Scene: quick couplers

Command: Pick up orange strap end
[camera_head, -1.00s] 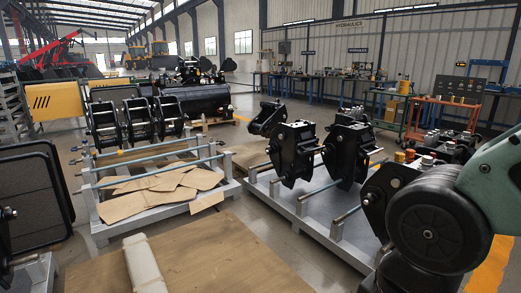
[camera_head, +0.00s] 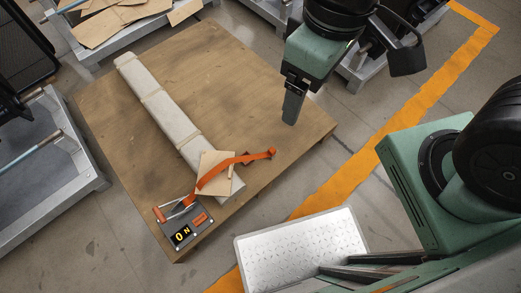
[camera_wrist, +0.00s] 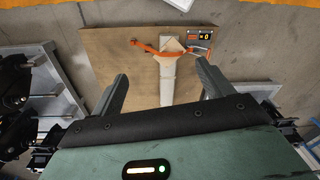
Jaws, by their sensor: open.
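An orange strap (camera_head: 232,165) runs across the near end of a long pale wrapped beam (camera_head: 165,108) on a wooden board (camera_head: 232,62). Its end (camera_head: 272,152) lies to the right, over the board. The other side of the strap leads to a grey device with an orange handle (camera_head: 183,222) and a lit display. In the wrist view the strap end (camera_wrist: 134,41) is at upper left of centre, beyond the fingertips. My gripper (camera_head: 290,118) is above the board, up and right of the strap end. Its fingers (camera_wrist: 163,82) are apart and empty.
A tan sheet (camera_head: 217,173) lies under the strap on the beam. A silvery textured plate (camera_head: 300,248) is at the bottom. Metal racks (camera_head: 75,150) stand left and above. An orange floor line (camera_head: 350,185) passes right of the board.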

